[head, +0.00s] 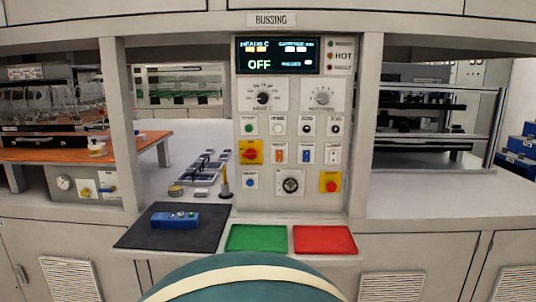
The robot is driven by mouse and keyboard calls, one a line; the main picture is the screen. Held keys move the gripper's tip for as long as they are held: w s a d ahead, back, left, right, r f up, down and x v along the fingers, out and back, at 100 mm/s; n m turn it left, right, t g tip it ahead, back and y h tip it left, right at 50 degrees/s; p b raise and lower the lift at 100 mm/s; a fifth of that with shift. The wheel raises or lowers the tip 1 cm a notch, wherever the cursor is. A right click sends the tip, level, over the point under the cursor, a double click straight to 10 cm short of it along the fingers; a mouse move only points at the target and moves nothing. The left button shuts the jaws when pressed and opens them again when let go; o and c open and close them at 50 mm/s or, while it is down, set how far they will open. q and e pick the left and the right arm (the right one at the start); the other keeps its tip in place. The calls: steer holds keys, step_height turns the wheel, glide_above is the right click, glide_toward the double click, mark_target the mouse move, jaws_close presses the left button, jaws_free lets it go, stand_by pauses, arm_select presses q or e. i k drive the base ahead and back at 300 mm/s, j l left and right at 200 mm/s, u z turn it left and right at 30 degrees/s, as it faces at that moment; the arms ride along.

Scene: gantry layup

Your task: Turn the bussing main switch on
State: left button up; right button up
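The control panel (290,209) labelled BUSSING (271,19) stands upright ahead of me. A red rotary switch (250,154) on a yellow plate sits at the panel's left side; it looks like the main switch, but its label is too small to read. Its handle appears to lie roughly level. The display (277,55) at the top reads OFF in green. A red button (331,186) on another yellow plate sits at the lower right. Neither of my grippers is in view.
Two large dials (263,98) and several small buttons and switches crowd the panel. On the ledge lie a dark mat with a blue device (175,220), a green tray (256,238) and a red tray (324,240). A teal rounded shape (240,273) fills the bottom centre.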

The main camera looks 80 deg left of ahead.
mark_target(250, 153)
steer(key=u, duration=2.7)
steer(key=i+l, duration=0.2)
steer(key=l, duration=0.15)
steer(key=i+l, duration=0.2)
steer(key=l, duration=0.15)
steer(key=i+l, duration=0.2)
steer(key=l, duration=0.2)
